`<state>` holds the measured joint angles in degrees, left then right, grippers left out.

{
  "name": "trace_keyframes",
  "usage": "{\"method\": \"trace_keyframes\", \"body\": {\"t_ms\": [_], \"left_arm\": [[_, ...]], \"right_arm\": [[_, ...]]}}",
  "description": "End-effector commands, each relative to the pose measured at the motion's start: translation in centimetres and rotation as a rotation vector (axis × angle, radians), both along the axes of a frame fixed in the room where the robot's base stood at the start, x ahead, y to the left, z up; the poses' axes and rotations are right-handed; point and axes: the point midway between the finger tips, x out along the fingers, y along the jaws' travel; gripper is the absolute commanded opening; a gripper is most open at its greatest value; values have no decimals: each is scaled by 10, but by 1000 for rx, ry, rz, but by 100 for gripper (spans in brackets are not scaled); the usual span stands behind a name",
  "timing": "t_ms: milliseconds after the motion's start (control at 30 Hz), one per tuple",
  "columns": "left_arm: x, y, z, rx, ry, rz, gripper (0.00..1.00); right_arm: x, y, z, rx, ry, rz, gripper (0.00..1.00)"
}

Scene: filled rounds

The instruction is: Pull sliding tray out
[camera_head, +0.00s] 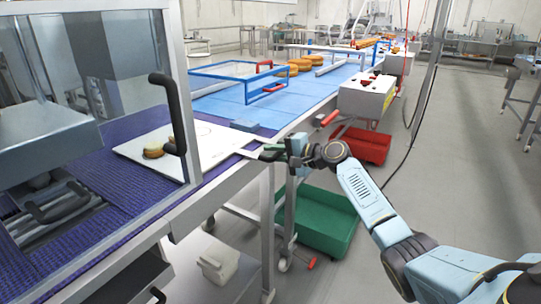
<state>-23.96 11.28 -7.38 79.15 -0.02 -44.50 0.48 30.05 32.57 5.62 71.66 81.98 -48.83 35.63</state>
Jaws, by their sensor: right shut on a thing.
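The white sliding tray (215,136) lies flat on the purple belt, partly behind the clear door of the machine at the left. Some round brown pieces (156,151) rest on it near the door's black handle (168,100). My right gripper (268,151) is at the tray's right end, by the table edge, and is shut on the tray's end. The fingertips are small and partly hidden in the picture. The right arm reaches in from the lower right. My left gripper is not in view.
A blue frame (238,82) with red handles stands on the blue belt behind the tray. Stacked orange rounds (300,65) lie beyond it. A green crate (318,222) and a red crate (362,146) sit below the table. The floor at the right is mostly open.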

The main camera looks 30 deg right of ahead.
Motion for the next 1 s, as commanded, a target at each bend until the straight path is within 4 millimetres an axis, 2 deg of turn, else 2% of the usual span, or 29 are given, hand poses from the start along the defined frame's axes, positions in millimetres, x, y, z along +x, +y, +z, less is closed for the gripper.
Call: {"method": "trace_keyframes", "body": {"t_ms": [233,267,400,767,867,1000], "left_arm": [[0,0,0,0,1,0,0],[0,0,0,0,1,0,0],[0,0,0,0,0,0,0],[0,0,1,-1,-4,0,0],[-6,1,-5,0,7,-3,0],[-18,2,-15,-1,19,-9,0]], "right_arm": [[1,-4,4,-1,-8,-10,0],[1,-4,4,-2,-10,-11,20],[1,-3,4,-1,-7,-9,38],[-4,-4,2,-1,-3,-7,38],[-14,-9,5,-2,-2,-8,38],[-37,-20,11,-4,-3,-7,38]]}}
